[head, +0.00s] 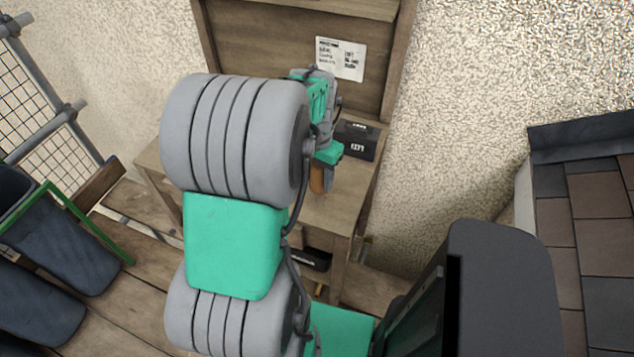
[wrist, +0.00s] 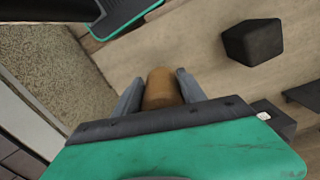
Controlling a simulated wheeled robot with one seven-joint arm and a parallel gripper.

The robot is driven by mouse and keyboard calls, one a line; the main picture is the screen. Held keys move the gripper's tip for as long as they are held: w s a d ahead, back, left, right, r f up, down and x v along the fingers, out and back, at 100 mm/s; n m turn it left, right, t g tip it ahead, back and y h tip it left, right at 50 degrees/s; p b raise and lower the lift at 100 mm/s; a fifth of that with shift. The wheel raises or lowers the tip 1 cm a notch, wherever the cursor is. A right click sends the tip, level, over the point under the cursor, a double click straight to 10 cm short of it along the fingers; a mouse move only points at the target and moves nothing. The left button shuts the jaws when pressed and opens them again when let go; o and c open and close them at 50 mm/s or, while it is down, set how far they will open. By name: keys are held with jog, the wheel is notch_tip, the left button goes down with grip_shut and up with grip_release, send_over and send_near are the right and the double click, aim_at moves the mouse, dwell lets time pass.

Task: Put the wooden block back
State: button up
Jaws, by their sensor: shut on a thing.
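The wooden block (wrist: 162,88) is orange-brown with a rounded side. It sits between the two grey fingers of my gripper (wrist: 160,92) in the wrist view, and the fingers are shut on it. In the head view my gripper (head: 326,180) points down over the wooden workbench (head: 345,205), with the block (head: 316,180) showing at its fingers. The block's lower end and any contact with the bench are hard to tell. My arm hides much of the bench.
A black box with white lettering (head: 356,140) stands on the bench behind my gripper. A dark block (wrist: 253,42) shows in the wrist view. A white notice (head: 340,59) is on the back board. Dark bins (head: 65,235) stand at left, roof tiles (head: 590,220) at right.

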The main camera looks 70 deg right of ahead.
aim_at(317, 184)
jog(key=shift+d+f, duration=0.1)
jog(key=shift+f, duration=1.7)
jog(key=o, duration=1.5)
jog(key=shift+o, duration=0.2)
jog(key=shift+r, duration=0.15)
notch_tip(317, 184, up, 12)
jog(key=shift+w+r, duration=0.1)
jog(key=w+a+r+n+t+h, duration=0.1)
jog(key=w+a+n, duration=0.4)
jog(key=w+a, duration=0.45)
jog(key=w+a+n, duration=0.6)
jog(key=w+a, duration=0.1)
jog(key=w, duration=0.5)
jog(key=w+a+f+n+t+y, duration=0.1)
jog(key=a+n, duration=0.9)
jog(key=a, duration=1.3)
jog(key=shift+w+a+n+t, duration=0.3)
jog(key=shift+w+t, duration=0.4)
jog(key=shift+w, duration=0.45)
